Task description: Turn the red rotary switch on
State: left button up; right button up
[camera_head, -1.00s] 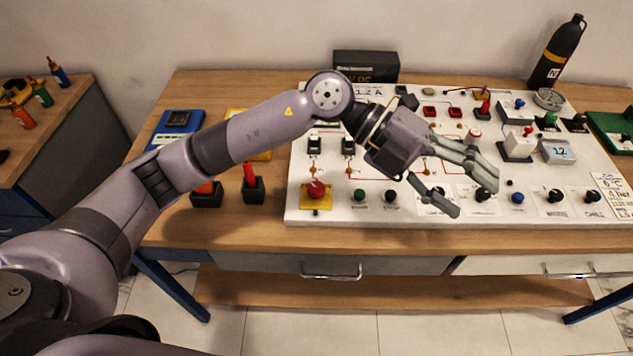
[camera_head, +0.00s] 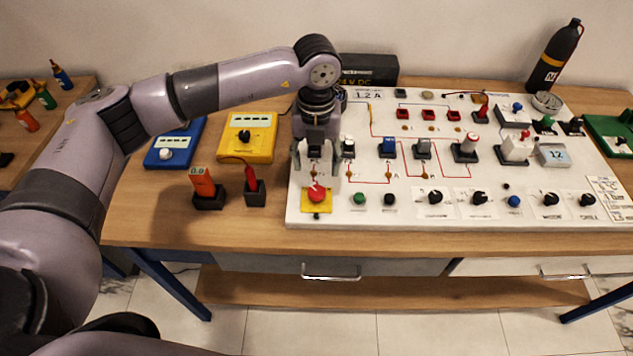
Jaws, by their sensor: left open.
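The red rotary switch (camera_head: 317,194) is a red knob on a yellow square plate at the front left corner of the white panel (camera_head: 410,212). My left gripper (camera_head: 317,178) points down just behind and above the knob in this view. Its two fingers are apart, one to the left and one to the right, with nothing between them that I can see clearly. I cannot tell whether a fingertip touches the knob. My right gripper is not in view.
A green button (camera_head: 359,198) and black knobs stand in a row right of the red switch. Red and orange probes (camera_head: 203,186) stand in black holders to its left. Blue and yellow meters (camera_head: 247,138) lie behind them. The table's front strip is clear.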

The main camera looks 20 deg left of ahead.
aim_at(317, 191)
pick_arm(q)
notch_tip(317, 191, down, 9)
jog(key=shift+f+p, duration=0.15)
jog(key=shift+p, duration=0.8)
jog(key=shift+c, duration=0.3)
jog(key=c, duration=1.1)
